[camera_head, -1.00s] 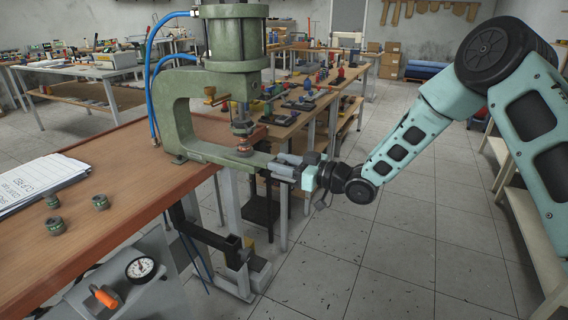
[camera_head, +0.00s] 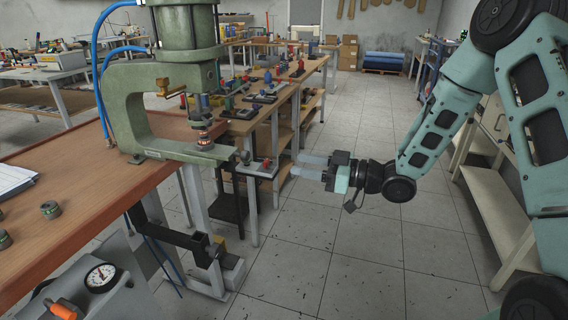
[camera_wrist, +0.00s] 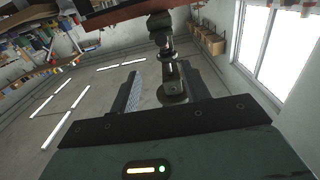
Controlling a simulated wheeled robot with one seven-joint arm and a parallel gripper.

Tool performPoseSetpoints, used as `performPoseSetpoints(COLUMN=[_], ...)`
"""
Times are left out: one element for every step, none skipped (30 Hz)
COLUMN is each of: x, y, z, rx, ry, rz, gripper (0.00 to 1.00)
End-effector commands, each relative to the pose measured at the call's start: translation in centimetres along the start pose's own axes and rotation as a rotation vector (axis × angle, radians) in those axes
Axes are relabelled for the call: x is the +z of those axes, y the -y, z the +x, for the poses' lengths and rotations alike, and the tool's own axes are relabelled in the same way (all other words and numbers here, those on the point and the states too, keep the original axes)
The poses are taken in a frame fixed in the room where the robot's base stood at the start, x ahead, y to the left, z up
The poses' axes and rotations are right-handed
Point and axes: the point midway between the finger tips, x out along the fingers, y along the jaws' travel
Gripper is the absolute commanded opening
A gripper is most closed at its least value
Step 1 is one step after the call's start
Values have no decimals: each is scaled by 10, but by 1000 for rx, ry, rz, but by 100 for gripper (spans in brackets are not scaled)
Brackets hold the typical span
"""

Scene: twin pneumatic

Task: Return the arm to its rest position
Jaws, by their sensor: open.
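My gripper (camera_head: 298,166) is open and empty in the head view, its two pale fingers pointing left toward the green pneumatic press (camera_head: 122,108). It is level with the front end of the press's lower arm, with a gap between them. In the wrist view, my gripper (camera_wrist: 160,84) shows its two dark fingers spread apart, with part of the press (camera_wrist: 171,80) visible beyond and between them. My arm is bent, coming in from the right side of the head view. A small ringed part (camera_head: 205,138) sits under the press ram.
The wooden bench (camera_head: 75,190) holds the press, papers (camera_head: 12,180) and small round parts (camera_head: 50,209). A pale shelf unit (camera_head: 495,205) is close behind my arm at right.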

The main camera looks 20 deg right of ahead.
Motion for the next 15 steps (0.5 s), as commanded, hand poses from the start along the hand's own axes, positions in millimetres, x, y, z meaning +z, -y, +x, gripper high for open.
performPoseSetpoints(x=[0,0,0,0,0,0,0,0,0,0,0,0,0,0,0], y=[-1,-1,0,0,0,0,0,0,0,0,0,0,0,0,0], z=[-6,-9,-11,-13,-14,-15,-16,-16,-16,-16,-16,-16,-16,-16,-16], rx=[2,2,1,1,1,1,1,1,1,1,1,1,1,1,1], ry=[0,1,1,1,1,0,0,0,0,0,0,0,0,0,0], rz=[0,-1,-1,-1,0,0,0,0,0,0,0,0,0,0,0], gripper=[46,46,46,46,46,46,46,46,46,46,46,46,46,46,46])
